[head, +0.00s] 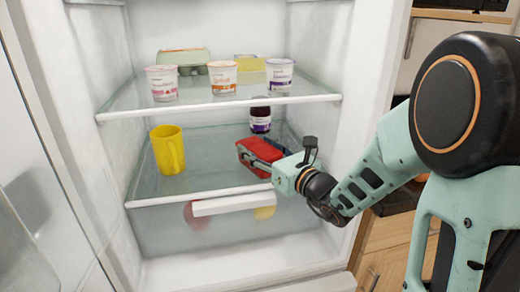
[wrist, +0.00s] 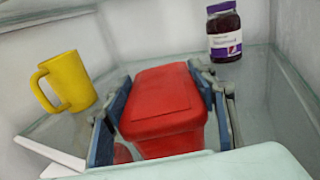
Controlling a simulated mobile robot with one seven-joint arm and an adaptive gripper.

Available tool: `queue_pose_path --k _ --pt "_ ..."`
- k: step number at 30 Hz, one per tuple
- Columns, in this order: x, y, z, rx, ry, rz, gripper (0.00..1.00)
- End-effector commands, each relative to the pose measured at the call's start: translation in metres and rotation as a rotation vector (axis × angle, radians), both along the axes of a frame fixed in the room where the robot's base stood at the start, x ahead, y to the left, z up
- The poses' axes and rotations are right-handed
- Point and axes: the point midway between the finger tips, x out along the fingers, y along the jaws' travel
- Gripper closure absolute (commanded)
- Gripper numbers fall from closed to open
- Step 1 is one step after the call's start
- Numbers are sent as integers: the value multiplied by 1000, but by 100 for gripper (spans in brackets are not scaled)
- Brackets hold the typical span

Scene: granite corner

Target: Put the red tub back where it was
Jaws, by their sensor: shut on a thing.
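The red tub (head: 259,152) is at the right of the fridge's lower glass shelf, between the fingers of my gripper (head: 262,158). In the wrist view the red tub (wrist: 162,104) has a lid and fills the space between the two blue-grey fingers of my gripper (wrist: 165,108). My gripper is shut on the tub's sides. I cannot tell whether the tub's base touches the shelf.
A yellow mug (head: 167,150) stands on the lower shelf (head: 200,178) at the left. A dark jar (head: 260,118) stands behind the tub. Several yogurt cups (head: 222,78) and an egg carton (head: 183,59) are above. The shelf's middle is clear.

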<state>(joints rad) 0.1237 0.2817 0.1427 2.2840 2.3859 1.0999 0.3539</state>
Motion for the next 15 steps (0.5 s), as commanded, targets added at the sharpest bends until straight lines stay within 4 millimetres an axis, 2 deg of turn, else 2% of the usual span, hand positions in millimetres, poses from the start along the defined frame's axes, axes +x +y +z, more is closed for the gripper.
queue_pose_path --k 5,6,9,10,15 --pt "0 0 -3 1 -3 0 81" --pt "0 0 -2 0 0 0 44" --pt "0 0 -2 0 0 0 33" --pt "0 0 -2 0 0 0 30" --pt "0 0 -2 0 0 0 30"
